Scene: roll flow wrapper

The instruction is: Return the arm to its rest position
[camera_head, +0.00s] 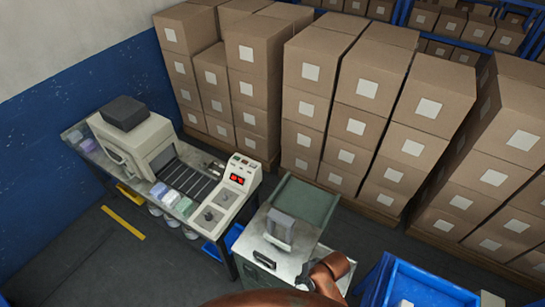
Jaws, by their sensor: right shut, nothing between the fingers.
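My right gripper (304,280) shows at the bottom centre, small and partly hidden by my own brown arm. It is shut with nothing held. It is above or beside the front of a metal-topped cart (252,244); the exact gap cannot be told. My left gripper is not in view. The flow wrapper (137,143), a cream machine with a dark box on top, stands on a bench at the left. Its control panel (238,176) has a red display, and coloured packs (176,202) lie on the bed beside it.
A grey upright piece (280,230) stands on the cart, near a dark handle (264,260). A blue crate (425,290) is at the lower right. Stacked cartons (318,85) fill the back and right. Open floor (85,265) lies at the lower left.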

